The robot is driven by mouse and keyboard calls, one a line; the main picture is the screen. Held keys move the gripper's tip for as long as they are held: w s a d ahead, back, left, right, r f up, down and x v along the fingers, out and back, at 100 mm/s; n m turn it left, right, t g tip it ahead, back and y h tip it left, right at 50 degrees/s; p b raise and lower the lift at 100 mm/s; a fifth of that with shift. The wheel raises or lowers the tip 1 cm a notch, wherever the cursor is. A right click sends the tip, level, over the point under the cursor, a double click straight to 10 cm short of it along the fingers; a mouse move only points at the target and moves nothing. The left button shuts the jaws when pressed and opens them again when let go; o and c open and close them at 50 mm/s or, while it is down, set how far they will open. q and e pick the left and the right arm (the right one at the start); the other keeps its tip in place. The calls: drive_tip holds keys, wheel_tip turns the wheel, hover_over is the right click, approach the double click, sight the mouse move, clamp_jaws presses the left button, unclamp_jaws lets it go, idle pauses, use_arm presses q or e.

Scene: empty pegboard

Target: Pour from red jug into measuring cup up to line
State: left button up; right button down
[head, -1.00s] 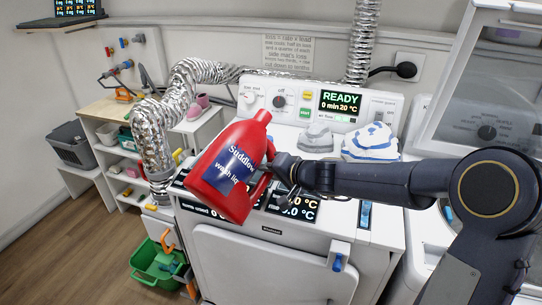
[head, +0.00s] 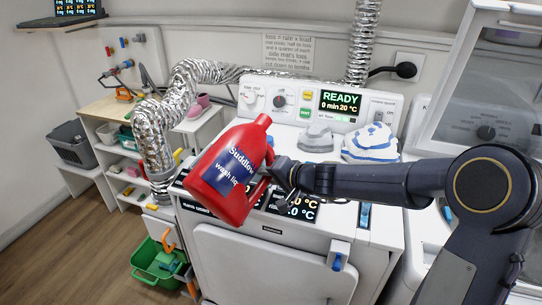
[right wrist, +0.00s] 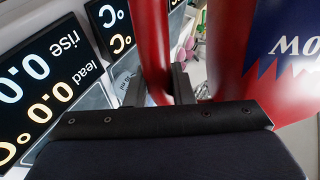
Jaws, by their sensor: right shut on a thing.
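The red jug (head: 220,195) with a blue "wash liq" label is in the middle of the head view, above the white machine's front. It leans with its capped top toward the upper right. My right gripper (head: 281,174) is shut on its handle, on the jug's right side. In the right wrist view the red handle (right wrist: 153,45) passes between the two fingers (right wrist: 158,88), with the jug body (right wrist: 234,50) to the right. A measuring cup cannot be made out in the head view; the jug and my arm cover part of the machine top. My left gripper is out of view.
The white machine (head: 270,262) has lit displays, and its back panel (head: 341,101) reads READY. Folded blue-and-white cloth (head: 370,143) and grey cloth (head: 316,139) lie on its top. A silver hose (head: 153,135) stands left; a green bin (head: 152,268) sits on the floor.

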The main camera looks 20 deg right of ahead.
drive_tip(key=shift+a+f, duration=0.15)
idle(0.3)
drive_tip(key=shift+s+a+f+m+g+y, duration=0.2)
drive_tip(key=shift+f+m+y, duration=0.1)
drive_tip(key=shift+f, duration=0.3)
drive_tip(key=shift+s+a+f+m+g+y, duration=0.1)
drive_tip(key=shift+f+m+g+y, duration=0.15)
drive_tip(key=shift+f, duration=0.3)
idle(1.3)
drive_tip(key=shift+s+a+r+m+y+p, duration=0.3)
drive_tip(key=shift+s+a+m+y+p, duration=0.2)
drive_tip(key=shift+p, duration=0.8)
idle(2.0)
